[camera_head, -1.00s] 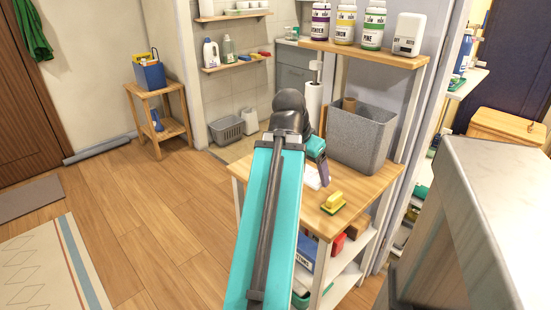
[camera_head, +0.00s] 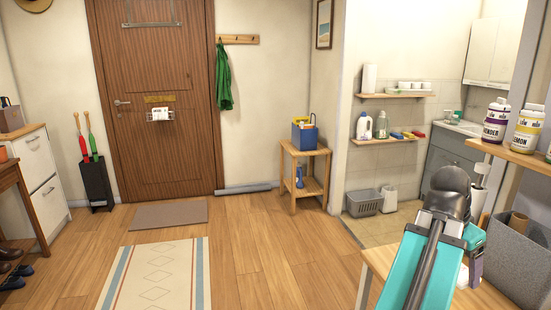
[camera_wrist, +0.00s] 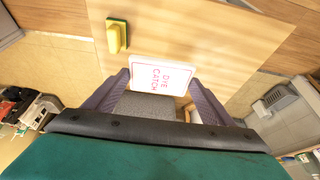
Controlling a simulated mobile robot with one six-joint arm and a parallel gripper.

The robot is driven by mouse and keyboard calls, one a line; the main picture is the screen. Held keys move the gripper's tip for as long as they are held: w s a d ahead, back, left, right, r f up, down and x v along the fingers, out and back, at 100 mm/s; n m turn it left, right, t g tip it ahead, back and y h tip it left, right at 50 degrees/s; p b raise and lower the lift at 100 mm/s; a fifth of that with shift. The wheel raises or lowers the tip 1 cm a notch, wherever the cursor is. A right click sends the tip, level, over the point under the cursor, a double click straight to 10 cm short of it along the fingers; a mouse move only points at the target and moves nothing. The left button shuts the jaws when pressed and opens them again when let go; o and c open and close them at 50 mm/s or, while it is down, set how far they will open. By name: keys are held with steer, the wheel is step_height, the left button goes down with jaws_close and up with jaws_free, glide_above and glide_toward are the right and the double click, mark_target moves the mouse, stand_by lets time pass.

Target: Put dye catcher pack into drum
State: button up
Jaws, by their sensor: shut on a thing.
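The dye catcher pack (camera_wrist: 161,75) is a white pack with red lettering. In the wrist view it sits between the two fingers of my gripper (camera_wrist: 160,88), which is shut on it. In the head view my gripper (camera_head: 474,255) shows at the lower right, above a wooden table (camera_head: 378,262). No drum or its opening shows in either current view.
A yellow and green sponge (camera_wrist: 117,36) lies on the table. A grey bin (camera_head: 517,262) stands there, under a shelf with bottles (camera_head: 527,132). A small wooden stand (camera_head: 305,172) is at the back.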

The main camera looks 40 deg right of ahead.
steer(key=w+a+f+n+t+b, duration=0.1)
steer(key=w+a+n, duration=0.3)
steer(key=w, duration=0.9)
steer(key=w+a+f+n+t+b, duration=0.1)
steer(key=w+a+f+n, duration=0.1)
steer(key=w+a, duration=0.75)
steer(key=w+a+f+n+t, duration=0.1)
steer(key=w+a+n+t, duration=0.15)
steer(key=w, duration=1.35)
steer(key=w+a+f+n+t+y+b, duration=0.1)
steer(key=w+a+n, duration=0.45)
steer(key=a, duration=0.75)
steer(key=w+a+f+n+t+y+b, duration=0.1)
steer(key=w+a+n, duration=0.2)
steer(key=w+a, duration=0.7)
steer(key=w+a+f+n+y+b, duration=0.1)
steer(key=w+a+n, duration=0.35)
steer(key=a, duration=1.05)
steer(key=w+r+n+y+p, duration=0.1)
steer(key=w+r+n+p, duration=0.1)
steer(key=r+p, duration=0.7)
steer(key=w+p, duration=0.1)
steer(key=p, duration=0.5)
steer(key=shift+w+a+r, duration=0.35)
steer(key=shift+a+r, duration=0.05)
